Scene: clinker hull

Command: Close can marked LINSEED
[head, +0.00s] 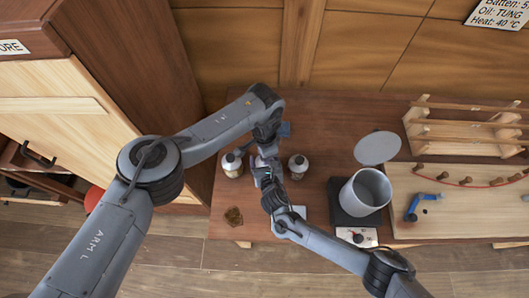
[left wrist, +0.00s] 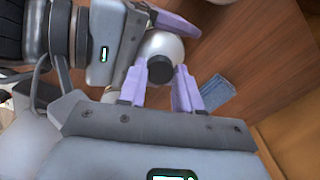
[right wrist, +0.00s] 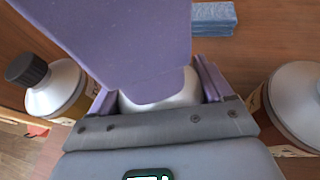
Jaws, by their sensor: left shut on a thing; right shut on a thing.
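A pale-shouldered can (left wrist: 165,45) with a black cap (left wrist: 160,74) is between my two grippers; no marking on it is readable. My left gripper (left wrist: 160,80) is shut on the cap from above. My right gripper (right wrist: 160,85) is shut around the can's body from the side. The can's pale shoulder (right wrist: 160,100) shows in the right wrist view, with a left finger covering much of it. In the head view, my arms mostly hide the can. Whether the cap is fully seated cannot be told.
Similar cans stand close on the left (head: 232,165) and right (head: 298,166). A blue block (left wrist: 216,92) lies behind. To the right are a grey pot (head: 366,192) on a hot plate, a round disc (head: 377,148) and a wooden rack (head: 465,125). A cabinet (head: 70,110) stands left.

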